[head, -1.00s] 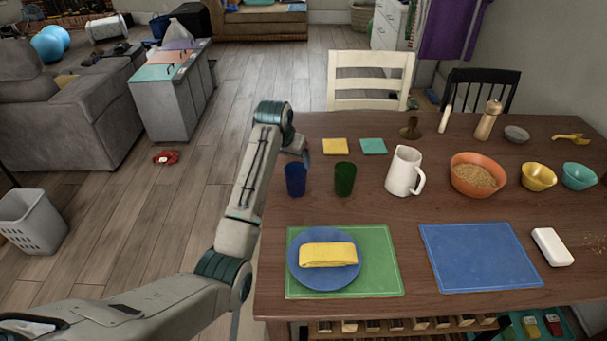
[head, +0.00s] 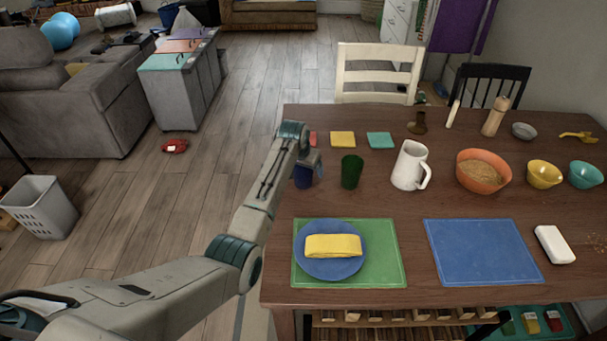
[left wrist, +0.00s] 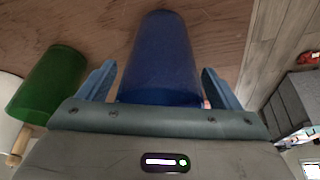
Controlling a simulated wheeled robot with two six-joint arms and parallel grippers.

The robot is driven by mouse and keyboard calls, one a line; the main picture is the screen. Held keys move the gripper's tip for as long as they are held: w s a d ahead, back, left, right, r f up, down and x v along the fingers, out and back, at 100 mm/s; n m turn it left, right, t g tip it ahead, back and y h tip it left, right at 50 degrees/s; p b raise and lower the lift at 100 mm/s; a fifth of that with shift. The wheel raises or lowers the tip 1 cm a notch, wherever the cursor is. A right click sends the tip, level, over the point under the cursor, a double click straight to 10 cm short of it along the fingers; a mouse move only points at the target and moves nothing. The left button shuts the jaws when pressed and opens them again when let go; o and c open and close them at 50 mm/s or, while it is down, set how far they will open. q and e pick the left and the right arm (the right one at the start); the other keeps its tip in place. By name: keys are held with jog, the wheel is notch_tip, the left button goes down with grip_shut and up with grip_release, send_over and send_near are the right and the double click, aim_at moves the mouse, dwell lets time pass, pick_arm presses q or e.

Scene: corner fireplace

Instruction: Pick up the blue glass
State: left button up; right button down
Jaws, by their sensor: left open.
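The blue glass (head: 303,178) stands upright near the left edge of the wooden table, partly hidden by my left gripper in the head view. In the left wrist view the blue glass (left wrist: 160,58) fills the space between the two fingers. My left gripper (head: 312,170) is open, with one finger on either side of the glass and small gaps visible between them. It also shows in the left wrist view (left wrist: 160,88). My right gripper is not in view.
A green glass (head: 351,172) stands just right of the blue glass, with a white pitcher (head: 408,166) beyond it. A blue plate (head: 306,265) with a yellow cloth lies in front on a green placemat (head: 386,272). Coasters (head: 343,139) lie behind.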

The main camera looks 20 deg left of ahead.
pick_arm(q)
jog(key=shift+r, duration=0.1)
jog(key=c, duration=1.1)
jog(key=shift+c, duration=0.5)
jog(key=shift+r, duration=0.1)
